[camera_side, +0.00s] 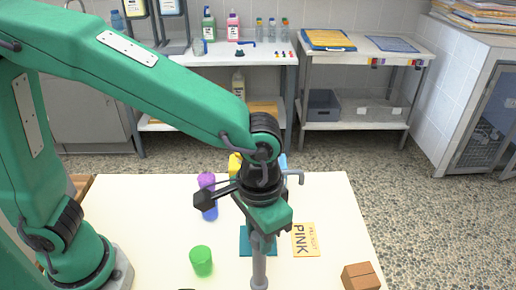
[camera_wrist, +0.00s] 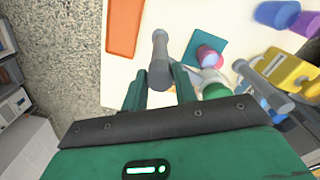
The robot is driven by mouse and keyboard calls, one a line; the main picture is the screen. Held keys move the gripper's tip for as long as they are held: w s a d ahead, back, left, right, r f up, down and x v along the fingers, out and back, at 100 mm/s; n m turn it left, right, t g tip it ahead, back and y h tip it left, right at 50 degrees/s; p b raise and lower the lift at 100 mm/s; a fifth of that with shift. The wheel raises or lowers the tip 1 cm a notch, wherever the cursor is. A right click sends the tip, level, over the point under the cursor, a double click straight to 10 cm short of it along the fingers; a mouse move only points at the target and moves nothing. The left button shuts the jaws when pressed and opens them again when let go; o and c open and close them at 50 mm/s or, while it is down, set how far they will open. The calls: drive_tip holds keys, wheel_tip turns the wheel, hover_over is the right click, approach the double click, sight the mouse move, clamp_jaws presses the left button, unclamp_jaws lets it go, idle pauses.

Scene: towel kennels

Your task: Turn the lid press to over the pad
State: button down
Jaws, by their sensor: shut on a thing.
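My gripper (camera_wrist: 160,80), with green fingers, is shut around a grey rounded bar (camera_wrist: 159,50), seemingly the handle of the lid press. In the side view my gripper (camera_side: 262,228) points down over the table, with a grey upright post (camera_side: 259,268) beneath and in front of it. The teal pad (camera_side: 244,243) lies just behind the post, partly covered by it. In the wrist view the pad (camera_wrist: 190,50) lies right of the bar and a pink cylinder (camera_wrist: 208,56) stands on it. The press's head cannot be made out clearly.
A green cylinder (camera_side: 201,261) stands left of the pad. A purple cylinder (camera_side: 206,180) and a blue one (camera_side: 210,213) stand farther back. A PINK card (camera_side: 306,240) lies right of the pad, and a brown box (camera_side: 360,277) sits at front right. Yellow equipment (camera_wrist: 297,72) is behind.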

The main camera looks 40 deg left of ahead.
drive_tip(key=shift+n, duration=1.3)
drive_tip(key=c, duration=1.1)
unclamp_jaws()
drive_tip(key=shift+r, duration=0.1)
drive_tip(key=shift+r, duration=3.85)
drive_tip(key=shift+a, duration=0.15)
